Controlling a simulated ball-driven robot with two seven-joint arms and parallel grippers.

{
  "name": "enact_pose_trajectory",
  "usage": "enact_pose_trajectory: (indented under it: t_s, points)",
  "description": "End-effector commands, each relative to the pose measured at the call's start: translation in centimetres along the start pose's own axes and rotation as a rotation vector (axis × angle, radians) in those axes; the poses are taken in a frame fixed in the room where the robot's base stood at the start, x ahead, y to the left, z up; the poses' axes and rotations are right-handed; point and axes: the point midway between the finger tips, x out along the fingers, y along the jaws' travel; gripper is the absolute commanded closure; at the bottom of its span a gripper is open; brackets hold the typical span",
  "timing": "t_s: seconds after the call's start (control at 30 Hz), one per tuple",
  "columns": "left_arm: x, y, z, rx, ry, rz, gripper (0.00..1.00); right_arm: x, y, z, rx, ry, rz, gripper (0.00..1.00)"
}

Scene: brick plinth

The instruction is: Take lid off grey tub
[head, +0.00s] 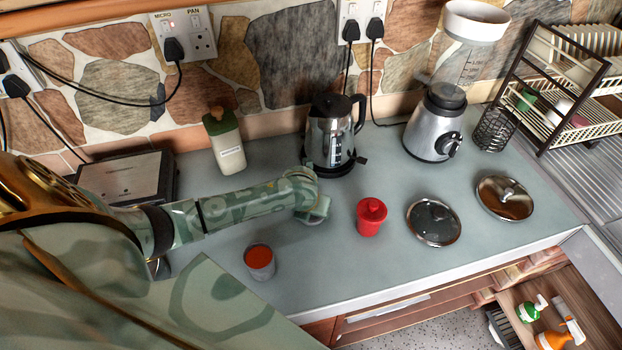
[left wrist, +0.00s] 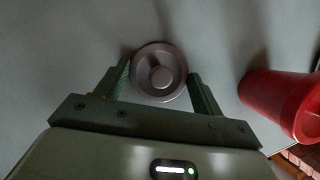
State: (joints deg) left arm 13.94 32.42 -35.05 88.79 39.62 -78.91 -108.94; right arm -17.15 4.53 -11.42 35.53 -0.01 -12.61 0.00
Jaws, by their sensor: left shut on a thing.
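The grey tub (head: 259,266) stands on the counter in the front left of the head view, with its top open and orange-red inside. My left gripper (head: 316,211) is over the counter behind and to the right of that tub. In the left wrist view its fingers (left wrist: 159,73) are shut on the round grey lid (left wrist: 172,58), which has a knob in its middle. The lid is apart from the tub; the hand mostly hides it in the head view, and I cannot tell its height above the counter. My right gripper is not in view.
A red lidded tub (head: 371,220) stands close to the right of my left gripper. Two pan lids (head: 434,222) (head: 505,197) lie further right. A kettle (head: 333,135), a blender (head: 435,130) and a bottle (head: 226,145) stand along the wall. The front middle counter is clear.

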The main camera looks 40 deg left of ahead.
Motion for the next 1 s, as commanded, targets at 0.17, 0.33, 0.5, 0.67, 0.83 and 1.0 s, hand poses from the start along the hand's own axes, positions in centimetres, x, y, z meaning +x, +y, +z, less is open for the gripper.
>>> enact_pose_trajectory:
  t_s: [0.17,0.33,0.5,0.67,0.83,1.0]
  points:
    - [0.0,0.0,0.0,-0.001,0.001,0.000,0.59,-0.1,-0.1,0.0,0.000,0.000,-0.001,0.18]
    - [0.0,0.0,0.0,-0.001,0.001,0.000,0.10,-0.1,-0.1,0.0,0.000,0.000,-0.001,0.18]
    - [-0.1,0.0,0.0,-0.001,0.001,0.000,0.10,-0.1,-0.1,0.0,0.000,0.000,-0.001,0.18]
    - [-1.0,0.0,0.1,0.000,-0.001,-0.001,0.10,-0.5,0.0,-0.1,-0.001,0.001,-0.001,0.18]
    - [-4.5,0.0,0.2,0.002,-0.002,-0.002,0.10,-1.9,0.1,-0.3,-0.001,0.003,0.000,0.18]
    - [-8.5,0.0,0.3,0.001,-0.002,-0.002,0.10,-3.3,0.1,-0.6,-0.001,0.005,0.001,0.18]
